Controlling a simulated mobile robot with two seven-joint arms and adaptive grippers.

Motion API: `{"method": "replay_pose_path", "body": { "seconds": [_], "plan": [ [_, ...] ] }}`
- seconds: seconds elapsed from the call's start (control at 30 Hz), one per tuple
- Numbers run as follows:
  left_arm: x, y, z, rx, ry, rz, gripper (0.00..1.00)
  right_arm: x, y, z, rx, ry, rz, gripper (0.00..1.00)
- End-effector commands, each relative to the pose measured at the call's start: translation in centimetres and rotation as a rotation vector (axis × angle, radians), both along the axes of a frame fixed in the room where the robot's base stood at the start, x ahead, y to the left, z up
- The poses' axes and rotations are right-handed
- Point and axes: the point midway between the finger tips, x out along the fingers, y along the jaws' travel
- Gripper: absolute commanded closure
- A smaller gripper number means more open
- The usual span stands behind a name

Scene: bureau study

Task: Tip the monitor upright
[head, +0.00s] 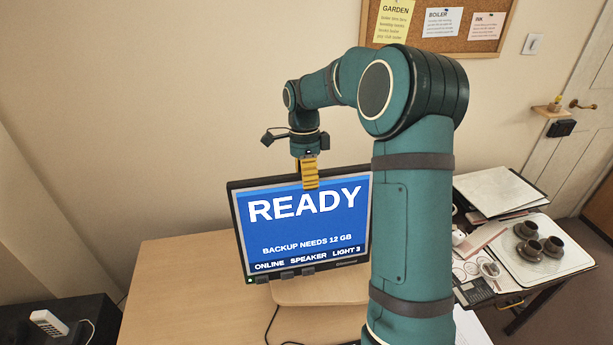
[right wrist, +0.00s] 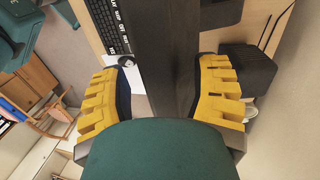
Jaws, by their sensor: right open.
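The monitor (head: 303,240) stands on the desk with its lit blue "READY" screen facing me. Its stand is largely hidden behind the screen, and my right arm covers its right edge. I cannot tell exactly how far the screen leans. My right gripper (head: 311,186) points down at the monitor's top edge, near the middle. In the right wrist view, its yellow fingers are open on either side of the dark monitor casing (right wrist: 165,45). A narrow gap shows by the left finger; contact on the right is unclear. My left gripper is not in view.
The wooden desk (head: 178,285) is clear left of the monitor. A keyboard (right wrist: 108,22) shows in the right wrist view, with a black box (right wrist: 246,70) on the opposite side. At right, a tray (head: 556,262) holds dark cups. A white handset (head: 48,322) lies lower left.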

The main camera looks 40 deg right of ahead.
Motion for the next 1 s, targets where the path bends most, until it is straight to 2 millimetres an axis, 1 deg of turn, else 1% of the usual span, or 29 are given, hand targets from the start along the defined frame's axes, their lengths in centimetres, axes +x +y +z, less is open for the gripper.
{"method": "replay_pose_path", "body": {
  "seconds": [0.07,0.1,0.17,0.2,0.23,0.57,0.67,0.9,1.0],
  "plan": [
    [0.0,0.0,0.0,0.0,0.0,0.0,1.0,0.0,0.0,0.0,0.0,0.0,0.0,0.4],
    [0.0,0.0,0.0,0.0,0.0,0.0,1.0,0.0,0.0,0.0,0.0,0.0,0.0,0.54],
    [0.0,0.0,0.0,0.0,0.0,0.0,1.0,0.0,0.0,0.0,0.0,0.0,0.0,0.75],
    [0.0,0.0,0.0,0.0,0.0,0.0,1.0,0.0,0.0,0.0,0.0,0.0,0.0,0.89],
    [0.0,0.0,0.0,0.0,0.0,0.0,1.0,0.0,0.0,0.0,0.0,0.0,0.0,0.99],
    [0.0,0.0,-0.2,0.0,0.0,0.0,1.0,-0.1,0.1,-0.1,-0.003,-0.003,0.0,1.0],
    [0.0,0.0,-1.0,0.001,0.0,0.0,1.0,-0.5,0.3,-0.2,-0.017,-0.027,0.001,1.0],
    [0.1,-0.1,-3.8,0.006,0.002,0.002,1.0,-2.1,1.2,-0.4,-0.074,-0.131,0.002,1.0],
    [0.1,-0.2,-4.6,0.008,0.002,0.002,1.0,-2.7,1.4,-0.5,-0.093,-0.163,0.002,1.0]
  ]
}}
